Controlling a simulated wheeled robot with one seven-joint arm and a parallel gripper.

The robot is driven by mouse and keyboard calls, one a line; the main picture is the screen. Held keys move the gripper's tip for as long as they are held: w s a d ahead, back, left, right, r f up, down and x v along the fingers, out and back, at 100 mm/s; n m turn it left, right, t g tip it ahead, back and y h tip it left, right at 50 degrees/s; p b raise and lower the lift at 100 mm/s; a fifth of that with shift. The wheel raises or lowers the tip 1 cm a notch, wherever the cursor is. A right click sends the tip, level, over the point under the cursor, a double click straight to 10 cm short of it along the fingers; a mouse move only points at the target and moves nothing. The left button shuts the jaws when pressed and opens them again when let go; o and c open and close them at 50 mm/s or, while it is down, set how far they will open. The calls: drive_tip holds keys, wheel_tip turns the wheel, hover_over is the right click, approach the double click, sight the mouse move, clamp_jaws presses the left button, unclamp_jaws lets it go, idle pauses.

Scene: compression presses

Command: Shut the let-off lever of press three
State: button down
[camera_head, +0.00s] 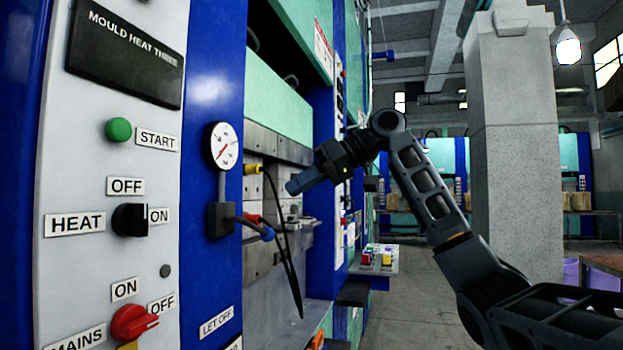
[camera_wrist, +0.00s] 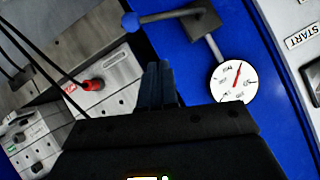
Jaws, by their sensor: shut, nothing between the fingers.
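A lever with a blue knob (camera_head: 266,233) runs roughly level to the right from a black block (camera_head: 220,218) on the blue press frame. The block sits under a round gauge (camera_head: 223,146) and above a "LET OFF" label (camera_head: 215,322). The nameplate (camera_head: 125,55) reads "MOULD HEAT THREE". In the wrist view the lever's knob (camera_wrist: 131,20) and block (camera_wrist: 203,20) are at the top, beyond the fingertips. My gripper (camera_head: 290,187) is shut and empty, pointing left toward the press, above and right of the knob. Its fingers (camera_wrist: 160,72) are together and apart from the lever.
Black cables (camera_head: 283,235) hang from a yellow plug (camera_head: 252,169) just behind the lever. A red plug (camera_wrist: 93,85) shows in the wrist view. The control panel with heat (camera_head: 130,219) and mains (camera_head: 133,322) switches is at left. A concrete pillar (camera_head: 515,150) stands at right.

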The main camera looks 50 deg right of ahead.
sight(254, 229)
drive_tip(key=w+a+f, duration=0.3)
drive_tip(key=f, duration=0.3)
drive_tip(key=shift+w+a, duration=0.3)
drive_tip(key=shift+a, duration=0.1)
